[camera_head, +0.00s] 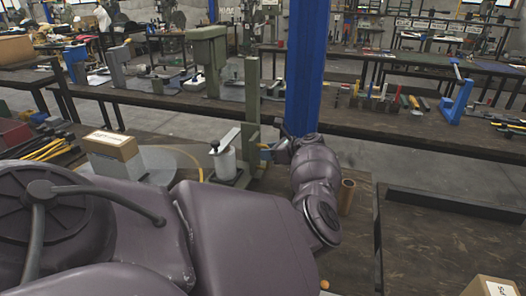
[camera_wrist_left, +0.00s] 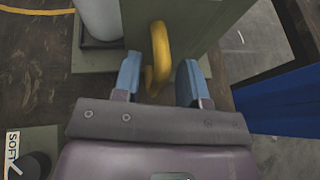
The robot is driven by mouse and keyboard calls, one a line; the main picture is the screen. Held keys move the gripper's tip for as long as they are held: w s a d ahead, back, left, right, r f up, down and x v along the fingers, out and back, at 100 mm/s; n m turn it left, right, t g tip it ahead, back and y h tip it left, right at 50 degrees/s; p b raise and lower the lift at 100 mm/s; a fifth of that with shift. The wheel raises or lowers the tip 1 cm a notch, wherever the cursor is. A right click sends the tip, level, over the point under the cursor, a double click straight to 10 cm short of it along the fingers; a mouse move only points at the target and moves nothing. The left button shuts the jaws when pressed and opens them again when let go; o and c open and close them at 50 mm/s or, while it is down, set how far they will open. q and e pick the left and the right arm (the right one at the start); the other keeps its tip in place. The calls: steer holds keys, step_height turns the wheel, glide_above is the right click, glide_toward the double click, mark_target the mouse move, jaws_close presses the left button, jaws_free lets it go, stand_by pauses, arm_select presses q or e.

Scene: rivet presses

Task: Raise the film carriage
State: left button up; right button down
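The film carriage is a white film roll (camera_head: 222,160) on a holder beside a green mast (camera_head: 252,105); it sits low, near the base. The roll also shows at the top of the left wrist view (camera_wrist_left: 101,18). A yellow curved handle (camera_wrist_left: 160,45) stands out from the green mast face in the left wrist view. My left gripper (camera_wrist_left: 158,82) is open, with one blue fingertip on each side of the handle's near end; I see gaps at the fingers. In the head view my left gripper (camera_head: 270,152) is beside the mast, partly hidden by its own wrist. My right gripper is out of view.
A round turntable (camera_head: 160,163) with a cardboard box (camera_head: 110,153) stands left of the mast. A brown cylinder (camera_head: 347,196) stands right of my left arm. A blue post (camera_head: 305,65) rises close behind the gripper. Another box (camera_head: 492,288) is at the lower right.

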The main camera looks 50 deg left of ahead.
arm_select(q)
steer(key=shift+s+a+f, duration=0.1)
steer(key=shift+a, duration=0.1)
jaws_close()
step_height(320, 180, up, 8)
steer(key=shift+f+p, duration=0.1)
steer(key=shift+p, duration=0.45)
steer(key=shift+r, duration=0.2)
steer(key=shift+c, duration=0.2)
jaws_free()
steer(key=shift+o, duration=0.2)
